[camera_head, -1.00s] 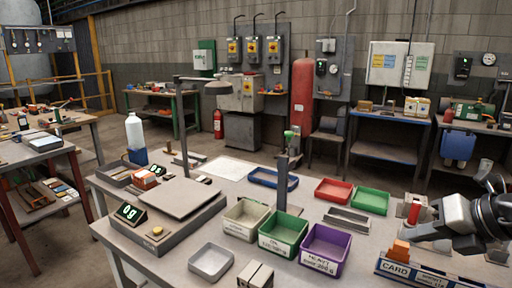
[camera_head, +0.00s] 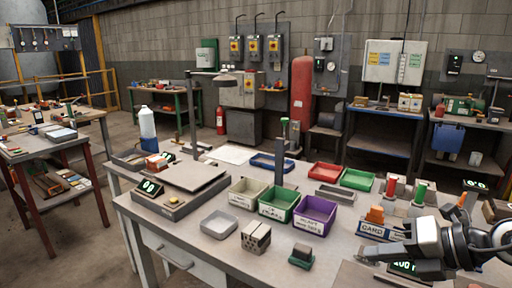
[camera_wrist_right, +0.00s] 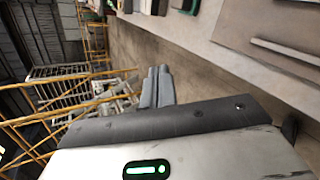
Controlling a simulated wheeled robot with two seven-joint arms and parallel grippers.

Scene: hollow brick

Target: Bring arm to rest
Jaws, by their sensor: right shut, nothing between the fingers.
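My right gripper (camera_head: 366,256) reaches in from the right edge of the head view, over the front right of the workbench (camera_head: 222,262). Its fingers also show in the right wrist view (camera_wrist_right: 157,86), close together with nothing between them. A grey hollow brick (camera_head: 256,236) with dark holes stands on the bench near its front edge, left of the gripper and apart from it. My left gripper is not in view.
White, green (camera_head: 279,204) and purple (camera_head: 314,215) bins stand behind the brick. A scale (camera_head: 181,189) and a grey tray (camera_head: 219,224) are to its left. A small green-based block (camera_head: 301,256) lies between brick and gripper. A card holder (camera_head: 373,230) stands behind the gripper.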

